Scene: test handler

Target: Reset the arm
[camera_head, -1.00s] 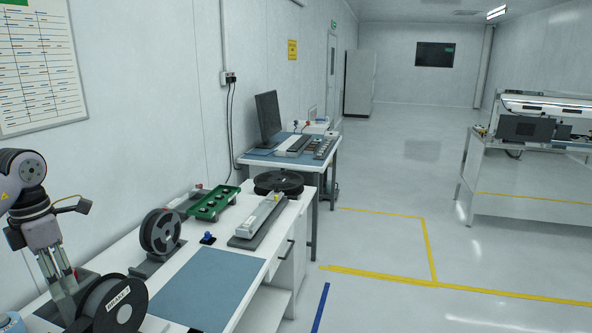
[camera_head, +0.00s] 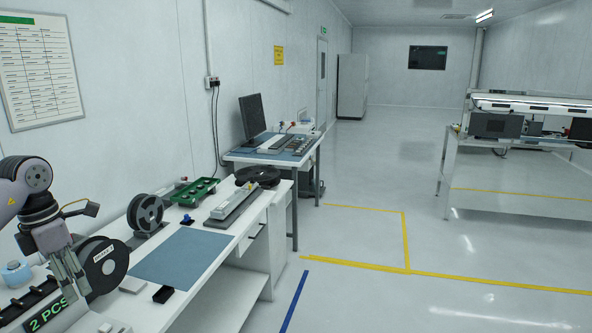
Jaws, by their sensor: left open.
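My left gripper (camera_head: 70,283) comes in from the left edge in the head view, fingers pointing down. It is open, with nothing visible between its fingers. It hangs over the near left part of the white workbench (camera_head: 222,246), just left of a large dark reel with a white label (camera_head: 103,262). I cannot tell whether the fingers touch the reel. My right gripper is not in view.
The bench carries a second reel (camera_head: 145,213), a green tray (camera_head: 194,192), a blue mat (camera_head: 180,257), a long grey device (camera_head: 233,207) and a small black box (camera_head: 163,294). A blue-lidded bottle (camera_head: 16,273) stands behind the arm.

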